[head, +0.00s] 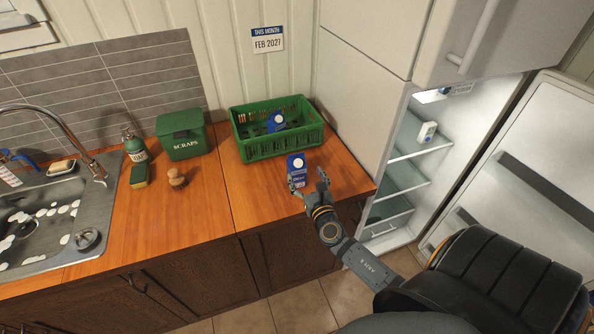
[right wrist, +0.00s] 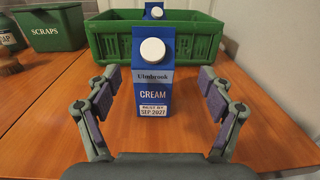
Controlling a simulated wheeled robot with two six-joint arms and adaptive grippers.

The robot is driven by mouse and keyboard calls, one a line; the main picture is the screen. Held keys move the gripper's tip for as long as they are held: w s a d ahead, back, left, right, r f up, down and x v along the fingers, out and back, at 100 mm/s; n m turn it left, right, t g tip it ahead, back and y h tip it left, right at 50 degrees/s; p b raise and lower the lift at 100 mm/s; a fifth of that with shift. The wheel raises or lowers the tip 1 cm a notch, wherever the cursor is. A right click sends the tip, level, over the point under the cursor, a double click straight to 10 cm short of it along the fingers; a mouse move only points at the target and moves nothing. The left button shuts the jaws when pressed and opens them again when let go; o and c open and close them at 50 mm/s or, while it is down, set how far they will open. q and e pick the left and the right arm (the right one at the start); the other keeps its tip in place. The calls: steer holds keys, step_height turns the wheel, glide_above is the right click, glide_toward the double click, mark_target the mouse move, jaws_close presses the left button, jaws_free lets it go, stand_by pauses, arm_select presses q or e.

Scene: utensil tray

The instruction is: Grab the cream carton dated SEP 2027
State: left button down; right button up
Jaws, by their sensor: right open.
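A blue cream carton (head: 297,168) stands upright on the wooden counter in front of the green crate. In the right wrist view the carton (right wrist: 153,90) reads CREAM and BEST BY SEP 2027 and has a white cap. My right gripper (head: 309,181) is open, its fingers spread to either side of the carton; in the right wrist view the gripper (right wrist: 160,92) shows clear gaps on both sides of it. The carton appears untouched. My left gripper is not in view.
A green crate (head: 258,151) behind holds another blue carton (head: 277,121). A small white-and-blue carton (head: 427,131) stands in the open fridge (head: 408,155). A SCRAPS bin (head: 182,146), soap bottle (head: 134,144), sponge (head: 139,175), brush (head: 177,178) and sink (head: 45,222) lie left. A wall sign (head: 267,41) reads FEB 2027.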

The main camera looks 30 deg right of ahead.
mark_target(299, 168)
steer(key=shift+x, duration=1.05)
steer(key=shift+w+a, duration=0.15)
steer(key=shift+w, duration=0.2)
steer(key=x, duration=0.3)
steer(key=shift+w+a+f+p, duration=0.1)
steer(key=shift+w+p, duration=0.3)
steer(key=shift+w, duration=0.05)
steer(key=shift+w+f, duration=0.1)
steer(key=shift+w, duration=0.3)
steer(key=shift+s, duration=0.2)
steer(key=c, duration=1.6)
